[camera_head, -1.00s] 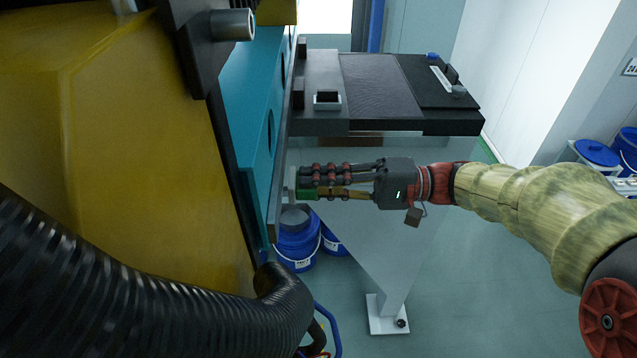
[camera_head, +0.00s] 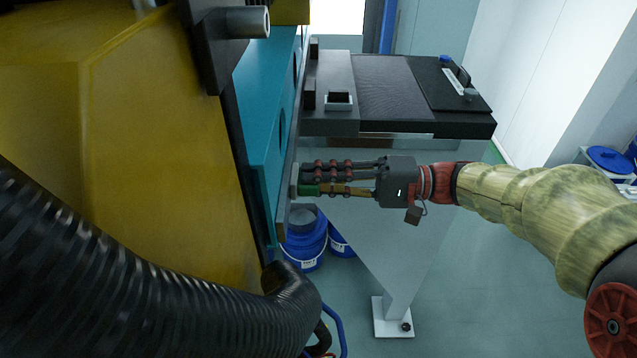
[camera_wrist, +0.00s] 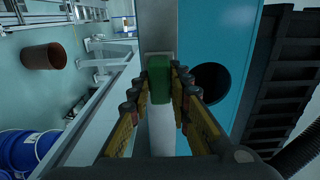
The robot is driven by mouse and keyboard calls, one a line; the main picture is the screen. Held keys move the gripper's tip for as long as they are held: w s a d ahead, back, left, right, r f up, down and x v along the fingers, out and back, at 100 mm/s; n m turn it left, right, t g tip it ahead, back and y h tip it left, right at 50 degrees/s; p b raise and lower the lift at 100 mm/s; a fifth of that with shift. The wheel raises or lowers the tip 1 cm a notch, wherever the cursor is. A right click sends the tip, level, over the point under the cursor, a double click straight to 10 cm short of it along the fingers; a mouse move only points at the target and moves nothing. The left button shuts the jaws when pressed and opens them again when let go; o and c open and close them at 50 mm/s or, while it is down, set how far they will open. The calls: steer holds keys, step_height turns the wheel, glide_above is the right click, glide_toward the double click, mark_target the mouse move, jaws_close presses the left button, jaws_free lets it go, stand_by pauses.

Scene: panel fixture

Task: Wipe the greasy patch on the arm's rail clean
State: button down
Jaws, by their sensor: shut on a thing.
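My gripper (camera_head: 312,180) is shut on a green sponge block (camera_wrist: 160,85) with a pale layer at its far end. In the wrist view the block lies over the grey rail (camera_wrist: 162,130), which runs up the picture beside the teal panel (camera_wrist: 215,40). In the head view the rail (camera_head: 283,222) is a narrow strip along the teal panel's edge, and the block's pale end is at or very close to it. I cannot tell for certain whether they touch. No greasy patch can be made out; the block and fingers hide part of the rail.
A dark-topped bench (camera_head: 395,85) stands just behind my gripper. Blue buckets (camera_head: 304,245) stand on the floor below. A yellow housing (camera_head: 130,120) and a black ribbed hose (camera_head: 150,255) fill the left. The floor at the lower right is open.

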steer(key=w, duration=0.3)
steer(key=shift+w+a, duration=0.1)
steer(key=shift+a, duration=0.05)
steer(key=shift+b, duration=0.3)
steer(key=shift+s+b, duration=0.45)
steer(key=shift+s, duration=1.6)
steer(key=shift+d, duration=0.25)
steer(key=shift+w+d+b, duration=0.2)
steer(key=shift+d+b, duration=0.15)
steer(key=shift+d, duration=2.6)
steer(key=shift+w+d, duration=0.1)
steer(key=shift+d, duration=1.35)
